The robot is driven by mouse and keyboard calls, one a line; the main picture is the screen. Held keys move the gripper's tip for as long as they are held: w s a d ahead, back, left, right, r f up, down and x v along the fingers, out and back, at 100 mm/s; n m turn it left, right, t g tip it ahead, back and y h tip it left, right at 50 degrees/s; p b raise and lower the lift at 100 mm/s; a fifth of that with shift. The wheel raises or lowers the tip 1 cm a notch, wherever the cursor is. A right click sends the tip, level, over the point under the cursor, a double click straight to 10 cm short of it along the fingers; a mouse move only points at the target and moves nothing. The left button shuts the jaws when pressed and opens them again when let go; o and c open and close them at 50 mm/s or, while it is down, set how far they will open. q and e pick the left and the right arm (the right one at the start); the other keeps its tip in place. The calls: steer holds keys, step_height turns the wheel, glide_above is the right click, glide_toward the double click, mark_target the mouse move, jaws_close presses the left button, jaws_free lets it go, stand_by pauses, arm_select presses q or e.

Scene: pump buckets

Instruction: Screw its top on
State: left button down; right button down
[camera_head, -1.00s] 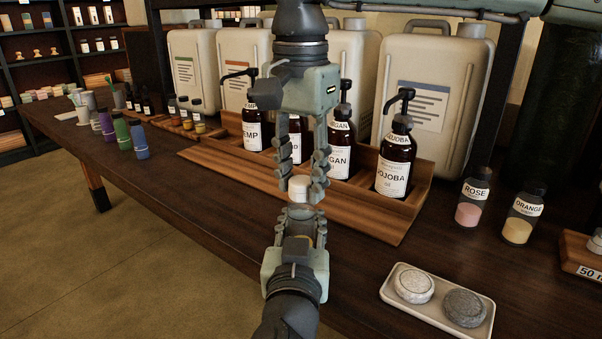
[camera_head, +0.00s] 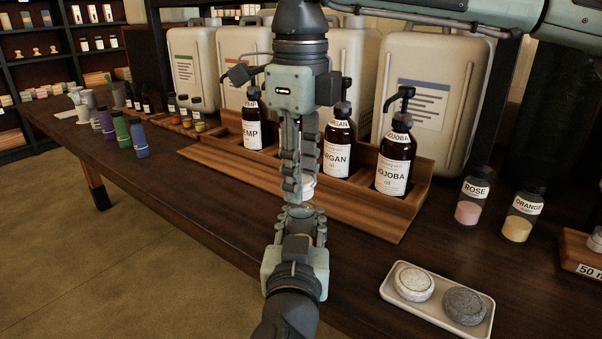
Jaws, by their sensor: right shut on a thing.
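A small white top (camera_head: 308,188) shows only in part behind the fingers of my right gripper. My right gripper (camera_head: 299,190) reaches down from above, shut on the white top. My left gripper (camera_head: 300,218) comes up from below, its fingertips just under the white top. Whatever it may hold between its fingers is hidden, and I cannot tell how far its jaws are closed. I cannot tell whether the white top touches anything below it.
Pump bottles, including jojoba (camera_head: 395,160), argan (camera_head: 338,148) and hemp (camera_head: 251,125), stand in a wooden rack (camera_head: 300,205). Large canisters (camera_head: 430,90) stand behind. Rose (camera_head: 470,203) and orange (camera_head: 522,215) jars and a soap tray (camera_head: 450,322) are at the right.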

steer(key=m, duration=0.6)
steer(key=shift+m, duration=0.3)
steer(key=c, duration=1.1)
jaws_free()
steer(key=shift+o, duration=0.2)
step_height(320, 180, up, 12)
steer(key=shift+s, duration=0.15)
arm_select(q)
steer(key=c, duration=1)
jaws_free()
